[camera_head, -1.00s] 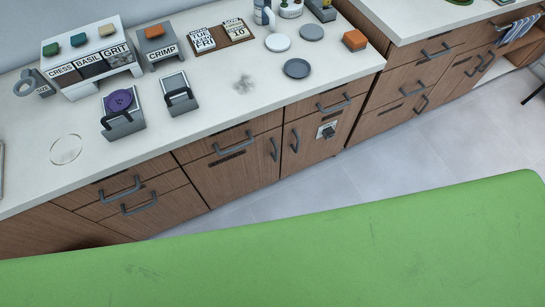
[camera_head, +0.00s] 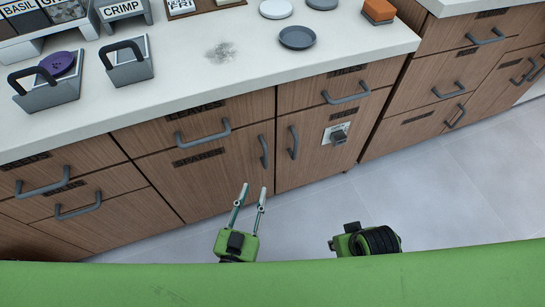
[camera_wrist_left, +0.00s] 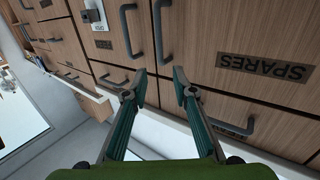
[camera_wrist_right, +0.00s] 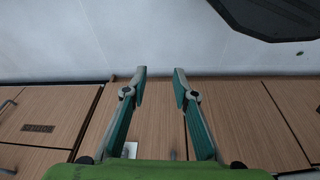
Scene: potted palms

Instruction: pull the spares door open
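The spares door (camera_head: 210,188) is a brown wooden cabinet front, closed, with a dark label near its top. Its grey upright handle (camera_head: 264,152) is at the door's right edge. In the left wrist view the SPARES label (camera_wrist_left: 266,68) is upside down, and the handle (camera_wrist_left: 163,32) stands just beyond the fingertips. My left gripper (camera_head: 254,187) is open and empty, its fingertips below the handle in the head view and apart from it. My right gripper (camera_wrist_right: 158,72) is open and empty in its wrist view; its fingers are hidden in the head view.
The adjacent door's handle (camera_head: 293,142) is close to the spares handle. That door carries a grey switch (camera_head: 338,136). Drawer handles (camera_head: 203,133) stick out above. The counter (camera_head: 180,90) holds plates and bins. Grey floor (camera_head: 300,215) in front is clear.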

